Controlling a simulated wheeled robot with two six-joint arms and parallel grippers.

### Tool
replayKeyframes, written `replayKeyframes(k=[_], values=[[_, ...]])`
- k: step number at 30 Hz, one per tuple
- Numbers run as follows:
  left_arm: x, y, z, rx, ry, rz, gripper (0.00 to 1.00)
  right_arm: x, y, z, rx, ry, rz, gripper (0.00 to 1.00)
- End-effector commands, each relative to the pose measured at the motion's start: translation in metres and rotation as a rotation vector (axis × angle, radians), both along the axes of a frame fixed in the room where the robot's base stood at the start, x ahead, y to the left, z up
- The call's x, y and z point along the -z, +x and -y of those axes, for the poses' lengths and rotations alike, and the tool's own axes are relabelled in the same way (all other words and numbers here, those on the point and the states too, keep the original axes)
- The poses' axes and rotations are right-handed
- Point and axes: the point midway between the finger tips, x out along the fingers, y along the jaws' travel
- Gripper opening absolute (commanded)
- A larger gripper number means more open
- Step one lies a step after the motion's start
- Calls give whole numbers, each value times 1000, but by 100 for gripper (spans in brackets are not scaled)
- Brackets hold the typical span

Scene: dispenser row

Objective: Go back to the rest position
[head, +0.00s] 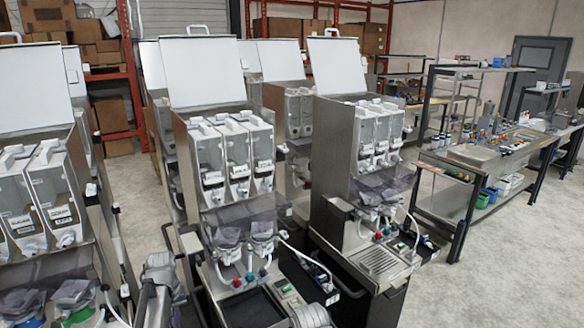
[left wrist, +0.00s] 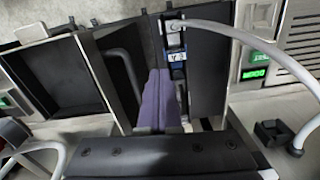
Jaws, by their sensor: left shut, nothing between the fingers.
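My left gripper (left wrist: 160,82) shows in the left wrist view as a dark body with purple fingers pressed together. It is shut and holds nothing. Its fingers point away from the camera, between dark panels and over the front of a dispenser. In the head view, grey ribbed parts that look like my arms rise at the bottom, but I cannot make out the left gripper's fingertips there. My right gripper does not show in either view.
Close by stand a middle dispenser (head: 188,130), a right dispenser (head: 330,150) and a left one (head: 85,175). A pale hose (left wrist: 250,43) curves close beside the left gripper. A black tray (left wrist: 62,72) lies left of it. Open floor (head: 500,270) shows at right.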

Motion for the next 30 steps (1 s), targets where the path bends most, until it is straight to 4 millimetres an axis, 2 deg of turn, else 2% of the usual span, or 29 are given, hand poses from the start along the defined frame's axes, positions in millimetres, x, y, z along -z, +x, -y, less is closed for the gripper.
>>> replayKeyframes(k=[5, 11, 14, 18, 21, 25, 30], values=[[5, -11, 37, 80, 6, -7, 0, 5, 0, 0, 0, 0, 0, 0], [12, -31, 94, 218, 19, -19, 0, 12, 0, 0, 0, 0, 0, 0], [17, -49, 130, 315, 27, -27, 0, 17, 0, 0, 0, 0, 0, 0], [25, -88, 190, 492, 45, -40, 0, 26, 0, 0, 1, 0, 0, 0], [30, -117, 224, 615, 58, -48, 0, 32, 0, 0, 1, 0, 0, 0], [34, -144, 252, 727, 72, -56, 0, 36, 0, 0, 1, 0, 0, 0], [35, -160, 266, 795, 82, -62, 0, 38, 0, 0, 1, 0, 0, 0]])
